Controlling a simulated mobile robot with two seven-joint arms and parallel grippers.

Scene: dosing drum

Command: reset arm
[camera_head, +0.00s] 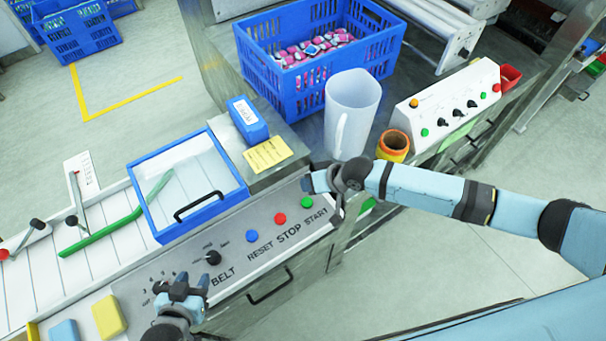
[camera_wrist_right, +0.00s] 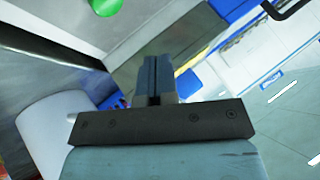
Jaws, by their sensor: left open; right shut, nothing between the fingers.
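My right gripper (camera_head: 312,184) hangs over the right end of the control panel (camera_head: 235,262), close to the green START button (camera_head: 307,202). Its fingers are shut with nothing between them; they also show shut in the right wrist view (camera_wrist_right: 155,78). My left gripper (camera_head: 187,284) is open and empty over the panel's left part, below the black BELT knob (camera_head: 213,257). A red STOP button (camera_head: 280,218) and a blue RESET button (camera_head: 252,236) sit between the two grippers. My left gripper hides part of the panel.
A white pitcher (camera_head: 350,112) and an orange-yellow cup (camera_head: 393,146) stand just behind my right arm. A blue crate (camera_head: 262,85) of pink packets is farther back. A blue-framed cover (camera_head: 165,222) lies over the conveyor, near a blue box (camera_head: 248,120).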

